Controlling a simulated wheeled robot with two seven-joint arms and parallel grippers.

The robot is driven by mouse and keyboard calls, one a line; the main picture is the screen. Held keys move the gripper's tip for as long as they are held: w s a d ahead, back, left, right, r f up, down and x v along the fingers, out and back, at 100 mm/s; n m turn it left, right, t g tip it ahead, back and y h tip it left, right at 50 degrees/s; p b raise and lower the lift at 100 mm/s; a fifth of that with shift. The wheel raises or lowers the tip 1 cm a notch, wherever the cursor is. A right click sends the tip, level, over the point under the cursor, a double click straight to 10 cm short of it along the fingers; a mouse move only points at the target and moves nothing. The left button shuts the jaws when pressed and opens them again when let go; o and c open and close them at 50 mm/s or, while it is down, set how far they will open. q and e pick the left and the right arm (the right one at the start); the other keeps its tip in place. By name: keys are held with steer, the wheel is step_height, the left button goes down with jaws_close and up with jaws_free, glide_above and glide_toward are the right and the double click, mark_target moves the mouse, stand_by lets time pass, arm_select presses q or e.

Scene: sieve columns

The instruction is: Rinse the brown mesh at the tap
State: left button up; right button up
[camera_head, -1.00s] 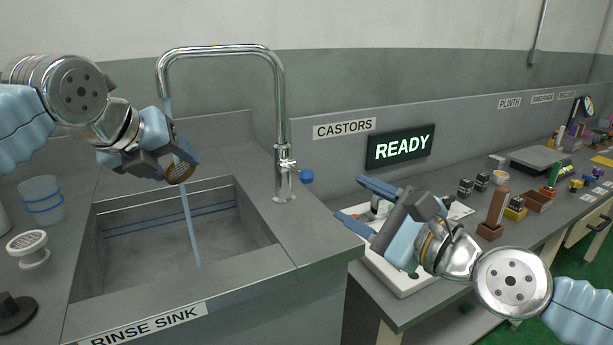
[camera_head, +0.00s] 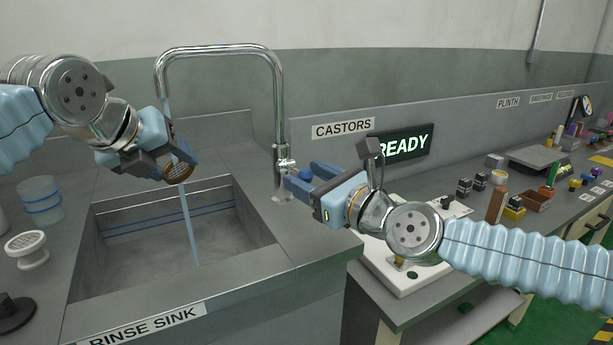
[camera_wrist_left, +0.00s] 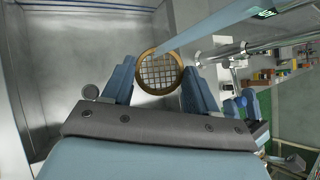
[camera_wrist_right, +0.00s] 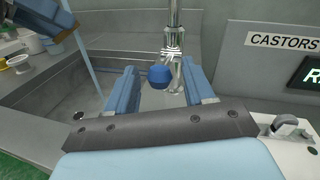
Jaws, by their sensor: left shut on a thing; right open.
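The brown mesh (camera_wrist_left: 160,72) is a round brown-rimmed disc with a wire grid. My left gripper (camera_head: 180,163) is shut on it and holds it above the sink basin. A blue-white stream of water (camera_head: 188,225) runs from the tap (camera_head: 279,110) down into the basin and passes at the mesh. The tap has a blue knob (camera_wrist_right: 160,76), which in the right wrist view lies between my open fingers. My right gripper (camera_head: 297,178) is open and empty beside the tap's base, pointing left at the knob. I cannot tell whether the fingers touch the knob.
The rinse sink (camera_head: 180,318) has a raised rim. A translucent cup (camera_head: 41,200) and a white strainer-like piece (camera_head: 27,247) stand on its left. A white tray (camera_head: 405,280) lies below my right arm on the bench, with blocks and a scale further right.

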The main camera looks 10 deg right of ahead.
steer(key=shift+w+a, duration=0.25)
steer(key=shift+w, duration=0.2)
jaws_close()
